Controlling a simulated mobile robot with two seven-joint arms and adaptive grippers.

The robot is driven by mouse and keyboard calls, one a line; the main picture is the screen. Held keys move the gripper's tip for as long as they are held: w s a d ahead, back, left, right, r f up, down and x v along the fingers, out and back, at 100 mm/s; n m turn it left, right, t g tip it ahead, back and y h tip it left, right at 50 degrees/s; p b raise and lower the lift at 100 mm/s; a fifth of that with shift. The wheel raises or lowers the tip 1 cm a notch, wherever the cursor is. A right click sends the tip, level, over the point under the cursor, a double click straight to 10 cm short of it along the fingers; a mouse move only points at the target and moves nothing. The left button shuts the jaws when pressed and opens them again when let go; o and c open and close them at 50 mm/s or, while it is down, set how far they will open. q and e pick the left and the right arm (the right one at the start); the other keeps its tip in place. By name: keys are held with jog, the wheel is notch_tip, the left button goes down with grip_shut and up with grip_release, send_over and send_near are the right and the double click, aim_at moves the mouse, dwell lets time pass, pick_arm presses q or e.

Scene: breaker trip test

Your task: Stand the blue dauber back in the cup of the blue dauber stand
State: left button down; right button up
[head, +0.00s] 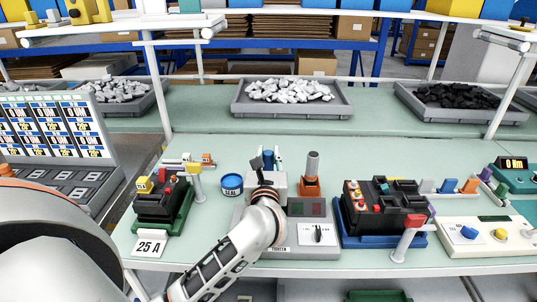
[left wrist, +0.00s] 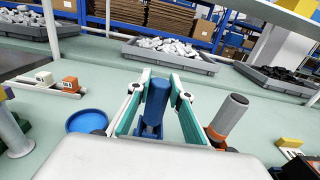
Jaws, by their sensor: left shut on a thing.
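My left gripper (head: 268,160) reaches over the middle of the bench. In the left wrist view its green-padded fingers (left wrist: 155,108) are closed on the blue dauber (left wrist: 154,100), which points away from the wrist. The blue dauber also shows in the head view (head: 269,160), just beyond my wrist. I cannot make out the cup of the blue dauber stand; the gripper and wrist hide the area below the dauber. My right gripper is not in view.
An orange stand (head: 311,187) with a grey cylinder is close right of the gripper. A round blue SEAL tin (head: 232,184) is to its left. A grey test unit (head: 312,240) lies under my forearm. Black breaker fixtures flank it. The bench behind is clear up to the trays.

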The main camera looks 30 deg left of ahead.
pick_arm(q)
jog(key=shift+f, duration=0.45)
jog(key=c, duration=1.7)
grip_release()
jog(key=v, duration=1.2)
